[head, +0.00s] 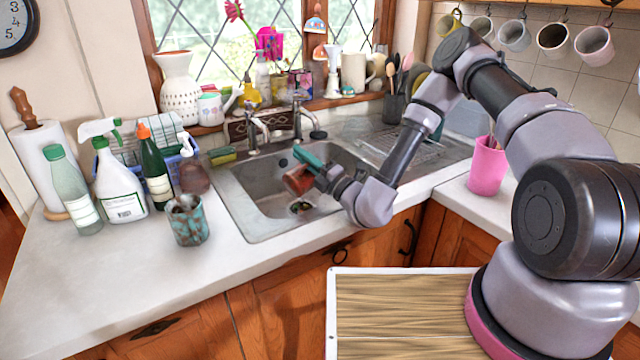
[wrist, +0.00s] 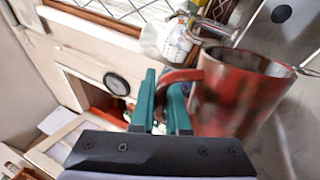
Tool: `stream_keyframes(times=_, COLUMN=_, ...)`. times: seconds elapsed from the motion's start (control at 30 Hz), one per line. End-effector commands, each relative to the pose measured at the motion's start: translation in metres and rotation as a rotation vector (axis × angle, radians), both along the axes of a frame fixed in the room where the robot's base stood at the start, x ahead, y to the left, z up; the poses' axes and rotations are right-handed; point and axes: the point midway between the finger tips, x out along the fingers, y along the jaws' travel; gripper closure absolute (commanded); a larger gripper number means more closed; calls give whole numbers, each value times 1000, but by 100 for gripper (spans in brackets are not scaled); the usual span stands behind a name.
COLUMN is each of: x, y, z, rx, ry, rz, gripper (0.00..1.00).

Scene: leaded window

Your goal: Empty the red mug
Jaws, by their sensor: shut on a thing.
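The red mug (head: 298,181) hangs tilted over the sink basin (head: 262,205) in the head view, its surface streaked reddish brown. My gripper (head: 309,160), with teal fingers, is at the mug's upper right side. In the wrist view the mug (wrist: 238,95) is large, right of the fingers, and its handle passes between the fingertips of my gripper (wrist: 165,105). My gripper is shut on the handle. The inside of the mug is hidden, so I cannot tell what it holds.
A dark round drain (head: 300,207) shows in the basin below the mug. Taps (head: 258,132) stand behind the sink. A mottled teal cup (head: 187,220) and several bottles stand on the left counter. A pink cup (head: 487,166) stands at right. The front left counter is clear.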

Motion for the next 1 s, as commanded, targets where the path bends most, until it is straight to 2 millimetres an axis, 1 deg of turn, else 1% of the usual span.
stream_keyframes(times=0.13, x=4, y=-4, z=3, rx=33, ry=30, rz=1, gripper=100)
stream_keyframes(times=1.0, x=12, y=-11, z=8, rx=99, ry=84, rz=3, gripper=100)
